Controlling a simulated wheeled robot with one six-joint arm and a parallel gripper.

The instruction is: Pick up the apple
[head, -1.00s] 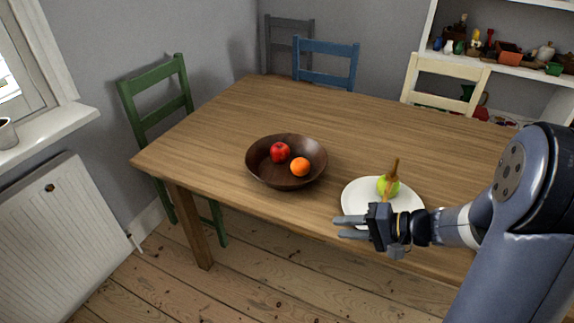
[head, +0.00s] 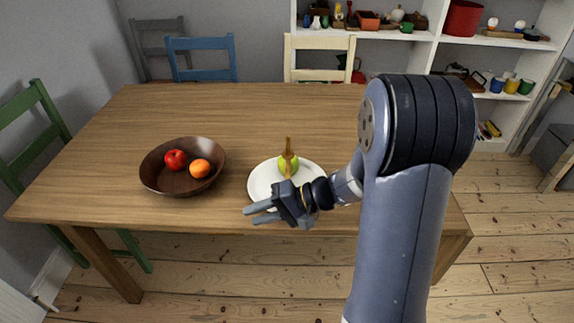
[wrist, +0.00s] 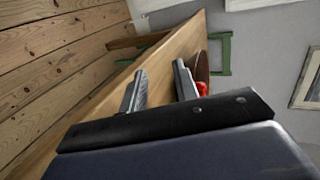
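A red apple (head: 175,160) lies in a dark brown bowl (head: 155,184) on the wooden table, beside an orange (head: 200,168). A round green fruit (head: 283,163) sits on a white plate (head: 259,184) to the right of the bowl, with a thin brown upright thing at it. My gripper (head: 250,214) is open and empty at the table's front edge, in front of the plate and apart from the apple. In the wrist view the fingers (wrist: 158,73) are apart; part of the bowl (wrist: 202,62) and something red (wrist: 202,88) show beyond the right finger.
The wooden table (head: 250,115) is clear behind the bowl and plate. A green chair (head: 38,120) stands at the left, with a blue chair (head: 203,58) and a cream chair (head: 320,57) behind. White shelves (head: 440,38) stand against the back wall.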

